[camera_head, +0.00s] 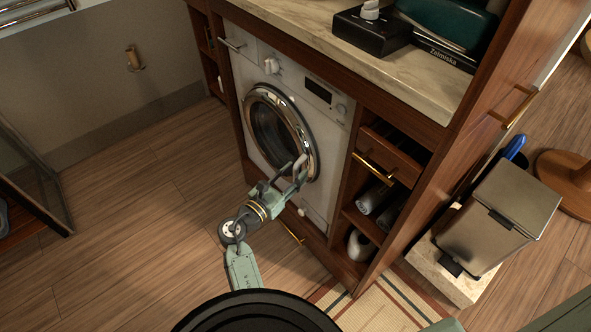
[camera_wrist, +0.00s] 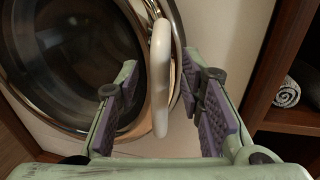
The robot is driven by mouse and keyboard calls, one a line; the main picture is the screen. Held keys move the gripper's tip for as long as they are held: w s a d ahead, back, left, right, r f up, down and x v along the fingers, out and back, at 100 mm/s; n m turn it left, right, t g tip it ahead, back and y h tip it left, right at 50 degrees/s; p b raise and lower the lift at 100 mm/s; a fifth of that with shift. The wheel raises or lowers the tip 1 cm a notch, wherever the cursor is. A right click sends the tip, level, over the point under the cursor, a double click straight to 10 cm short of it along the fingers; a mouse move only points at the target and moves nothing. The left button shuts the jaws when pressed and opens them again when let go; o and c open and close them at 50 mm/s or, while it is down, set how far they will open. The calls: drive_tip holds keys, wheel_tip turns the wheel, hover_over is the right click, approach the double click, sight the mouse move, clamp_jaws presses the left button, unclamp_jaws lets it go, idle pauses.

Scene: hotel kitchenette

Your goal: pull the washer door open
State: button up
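The white washer (camera_head: 310,112) is built into a wooden counter unit. Its round door (camera_head: 268,127) has a chrome ring and dark glass and looks closed. In the wrist view the door (camera_wrist: 65,65) fills the left side. A pale curved handle (camera_wrist: 160,80) stands upright at the ring's right edge. My gripper (camera_head: 283,176) is at the lower right of the door. In the wrist view my gripper (camera_wrist: 158,85) is open, with one finger on each side of the handle and visible gaps to it. In the head view the gripper partly covers the handle.
An open shelf with rolled towels (camera_head: 376,197) and a gold-handled drawer (camera_head: 385,155) stand right of the washer. A pedal bin (camera_head: 500,215) is further right. A glass-sided cabinet (camera_head: 30,175) stands at the left. The wooden floor (camera_head: 150,215) before the washer is clear.

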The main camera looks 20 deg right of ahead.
drive_tip(key=shift+w+d, duration=0.3)
drive_tip(key=shift+d, duration=0.25)
drive_tip(key=shift+c, duration=0.6)
clamp_jaws()
